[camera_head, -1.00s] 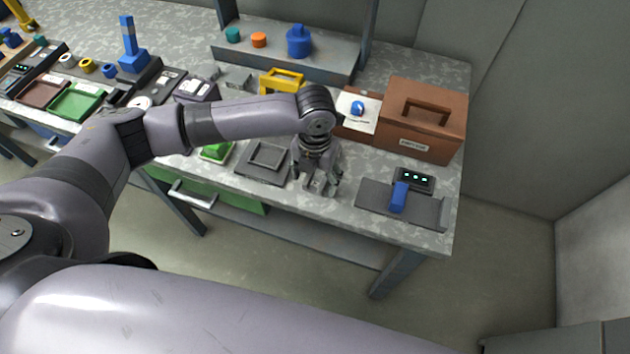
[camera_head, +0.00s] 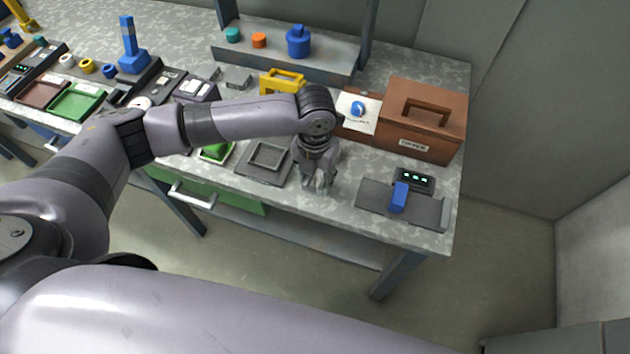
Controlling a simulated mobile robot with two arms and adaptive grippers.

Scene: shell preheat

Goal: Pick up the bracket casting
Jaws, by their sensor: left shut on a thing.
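My left gripper (camera_head: 318,183) reaches down to the worktop near the front edge of the bench, just right of a grey square tray. Its fingers are shut on a small grey piece, which I take to be the bracket casting (camera_head: 320,181). The fingers hide most of the casting, and I cannot tell whether it still touches the worktop. My right gripper is not in view.
The grey square tray (camera_head: 249,173) lies left of the gripper. A grey plate device with a blue block (camera_head: 399,197) is to the right.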

